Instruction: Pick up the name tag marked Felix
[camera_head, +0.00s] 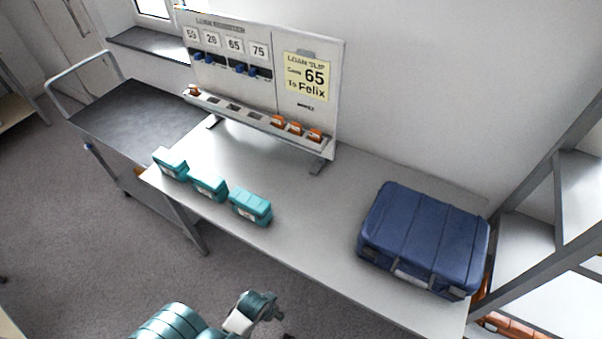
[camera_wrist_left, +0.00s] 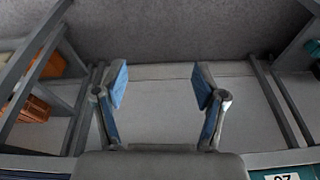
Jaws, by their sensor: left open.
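Several orange tags sit in the slotted tray (camera_head: 240,108) of the white board (camera_head: 262,75): one orange tag (camera_head: 194,90) at the left end and a group (camera_head: 296,128) at the right end. Their markings are too small to read, so I cannot tell which is marked Felix. A yellow loan slip (camera_head: 307,76) on the board reads 65, To Felix. My left gripper (camera_head: 268,305) is low in front of the table, well away from the tags. In the left wrist view it (camera_wrist_left: 160,88) is open with nothing between its blue-padded fingers. My right gripper is not in view.
Three teal cases (camera_head: 208,187) stand along the table's (camera_head: 300,190) front left edge. A blue suitcase (camera_head: 425,238) takes up its right end. Blue items (camera_head: 240,69) hang under number cards. A dark-topped cart (camera_head: 135,120) stands left, shelving (camera_head: 540,210) right. The table's middle is clear.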

